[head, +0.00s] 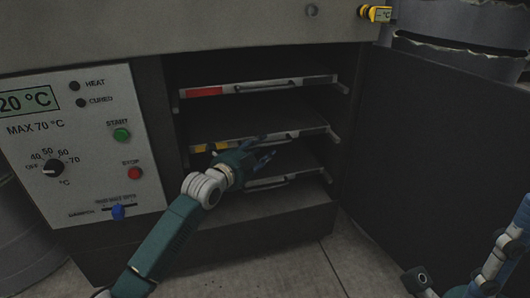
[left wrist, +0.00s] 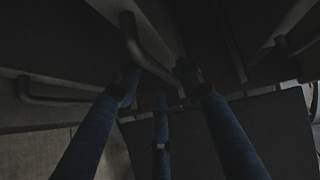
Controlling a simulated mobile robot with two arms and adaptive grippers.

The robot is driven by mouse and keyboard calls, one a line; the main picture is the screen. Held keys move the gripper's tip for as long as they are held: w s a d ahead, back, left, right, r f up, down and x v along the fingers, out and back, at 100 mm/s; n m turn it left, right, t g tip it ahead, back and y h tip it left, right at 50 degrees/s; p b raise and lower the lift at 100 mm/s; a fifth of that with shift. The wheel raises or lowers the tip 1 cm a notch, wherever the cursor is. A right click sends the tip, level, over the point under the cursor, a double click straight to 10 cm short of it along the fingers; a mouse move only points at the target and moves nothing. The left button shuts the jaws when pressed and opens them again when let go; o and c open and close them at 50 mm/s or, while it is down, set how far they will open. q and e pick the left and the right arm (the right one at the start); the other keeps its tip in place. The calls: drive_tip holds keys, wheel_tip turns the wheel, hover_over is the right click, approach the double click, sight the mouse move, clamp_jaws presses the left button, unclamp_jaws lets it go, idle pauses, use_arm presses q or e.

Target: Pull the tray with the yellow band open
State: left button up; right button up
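The tray with the yellow band (head: 312,131) is the middle one of three in the dark oven cabinet. Its front looks level with the other tray fronts. My left gripper (head: 266,152) is at this tray's front and hides part of its handle. In the left wrist view, the blue fingers of my left gripper (left wrist: 158,88) are spread apart. A bar handle (left wrist: 148,52) shows between the fingertips, and I cannot tell whether they touch it.
A tray with a red band (head: 262,88) is above, and another tray (head: 287,179) is below, close under my gripper. The open cabinet door (head: 430,170) stands at the right. The control panel (head: 85,140) is at the left. The floor (head: 300,270) in front is clear.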

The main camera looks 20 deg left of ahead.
use_arm(q)
drive_tip(key=shift+b+x, duration=0.35)
drive_tip(key=shift+x, duration=0.95)
clamp_jaws()
